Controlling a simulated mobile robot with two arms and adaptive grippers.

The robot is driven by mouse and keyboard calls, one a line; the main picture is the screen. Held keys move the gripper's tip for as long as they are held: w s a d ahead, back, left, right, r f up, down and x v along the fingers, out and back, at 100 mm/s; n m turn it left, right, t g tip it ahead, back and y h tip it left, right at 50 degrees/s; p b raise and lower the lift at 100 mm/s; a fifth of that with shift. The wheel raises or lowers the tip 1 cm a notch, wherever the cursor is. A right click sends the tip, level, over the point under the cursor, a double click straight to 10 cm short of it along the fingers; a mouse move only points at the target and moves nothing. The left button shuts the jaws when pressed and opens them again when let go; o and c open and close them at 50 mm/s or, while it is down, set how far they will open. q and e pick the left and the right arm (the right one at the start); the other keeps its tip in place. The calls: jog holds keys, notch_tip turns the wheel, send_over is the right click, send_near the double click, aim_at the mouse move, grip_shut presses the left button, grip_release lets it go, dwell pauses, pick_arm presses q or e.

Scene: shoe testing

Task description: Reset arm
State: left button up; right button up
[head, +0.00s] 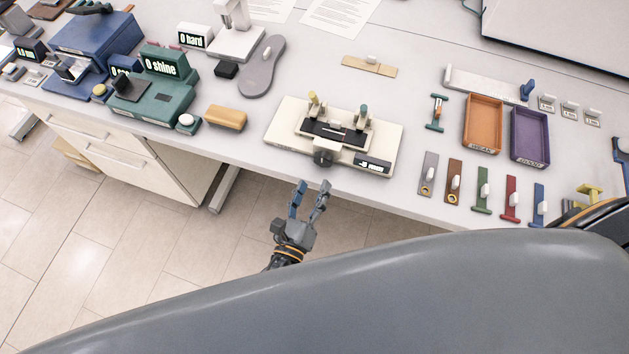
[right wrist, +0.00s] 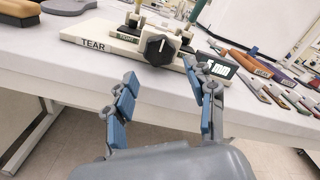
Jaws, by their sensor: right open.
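My right gripper (head: 309,194) is open and empty in front of the table's front edge, over the floor. In the right wrist view its two blue-padded fingers (right wrist: 165,92) are spread apart, with nothing between them. Just beyond the fingers stands a cream tear tester (head: 388,143) with a dark knob and a small display; it also shows in the right wrist view (right wrist: 100,37), marked TEAR. The fingers appear apart from the tester. My left gripper is not in view.
The table (head: 330,85) holds a green shine tester (head: 155,100), a blue device (head: 95,38), a grey sole (head: 262,68) and a tan block (head: 226,116). An orange tray (head: 483,123), a purple tray (head: 530,136) and several coloured strips lie at the right. Open floor (head: 130,230) lies in front.

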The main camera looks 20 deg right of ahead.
dwell(0.4)
jog(key=s+d+f+m+g+y+b, duration=0.1)
jog(key=s+d+f+m+g+y, duration=0.2)
jog(key=f, duration=0.7)
jog(key=s+d+f+m+g+b, duration=0.25)
jog(key=s+f+m, duration=0.2)
jog(key=f, duration=0.65)
jog(key=s+d+f+m+g+y+b, duration=0.1)
jog(key=s+d+f+m+g+y, duration=0.25)
jog(key=f, duration=0.65)
jog(key=s+d+f+m+g+y+b, duration=0.1)
jog(key=s+d+f+m+g+b, duration=0.1)
jog(key=s+f+m, duration=0.6)
jog(key=s+d+f+m+g+y+b, duration=0.2)
jog(key=s+f+m, duration=0.6)
jog(key=s+m, duration=0.4)
jog(key=d+m+g, duration=0.1)
jog(key=m, duration=0.1)
jog(key=shift+d+f+m+b, duration=0.15)
jog(key=shift+d+m+b, duration=0.15)
jog(key=shift+m, duration=0.1)
